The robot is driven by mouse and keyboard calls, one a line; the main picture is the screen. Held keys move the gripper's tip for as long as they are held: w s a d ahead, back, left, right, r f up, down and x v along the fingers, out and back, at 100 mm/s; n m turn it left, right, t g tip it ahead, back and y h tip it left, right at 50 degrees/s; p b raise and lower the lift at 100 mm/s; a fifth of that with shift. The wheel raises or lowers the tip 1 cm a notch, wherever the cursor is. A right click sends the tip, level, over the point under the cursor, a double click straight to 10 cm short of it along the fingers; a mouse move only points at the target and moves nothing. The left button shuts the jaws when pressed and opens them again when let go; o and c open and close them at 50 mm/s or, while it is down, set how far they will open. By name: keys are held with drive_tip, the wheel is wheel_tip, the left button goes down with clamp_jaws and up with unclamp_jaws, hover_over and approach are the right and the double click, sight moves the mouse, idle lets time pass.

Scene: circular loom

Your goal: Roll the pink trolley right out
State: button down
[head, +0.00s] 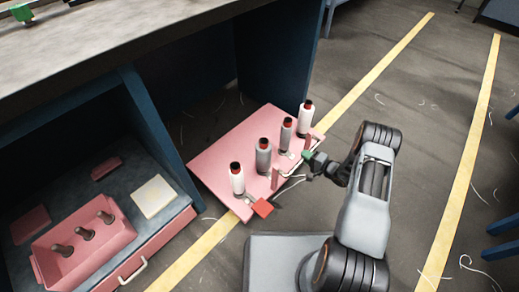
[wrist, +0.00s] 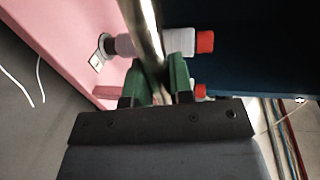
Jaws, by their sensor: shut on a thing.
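The pink trolley (head: 222,150) is a low flat platform in the head view, standing on the floor partly in the bay under the bench. Several bobbins (head: 264,157) with red tops stand upright on it. My gripper (head: 309,157) is at its right-hand edge. In the wrist view, the green fingers of my gripper (wrist: 165,78) are shut on a metal bar (wrist: 147,32), which seems to be the trolley's handle. The trolley's pink deck (wrist: 72,35) fills the upper left there. The inner part of the trolley's underside is hidden.
A dark blue bench panel (head: 278,65) stands close behind the trolley. To the left, an open drawer (head: 170,218) holds a pink bin (head: 90,258) with grey pegs. A red piece (head: 262,207) sits at the trolley's near corner. Floor between the yellow lines (head: 467,170) is mostly clear.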

drive_tip(key=c, duration=1)
unclamp_jaws()
drive_tip(key=shift+w+a, duration=0.2)
drive_tip(key=shift+r, duration=0.1)
drive_tip(key=shift+r+p, duration=1.15)
drive_tip(key=shift+r, duration=0.15)
drive_tip(key=o, duration=0.3)
drive_tip(key=shift+w+r, duration=0.1)
drive_tip(key=shift+r, duration=0.15)
drive_tip(key=shift+o, duration=0.2)
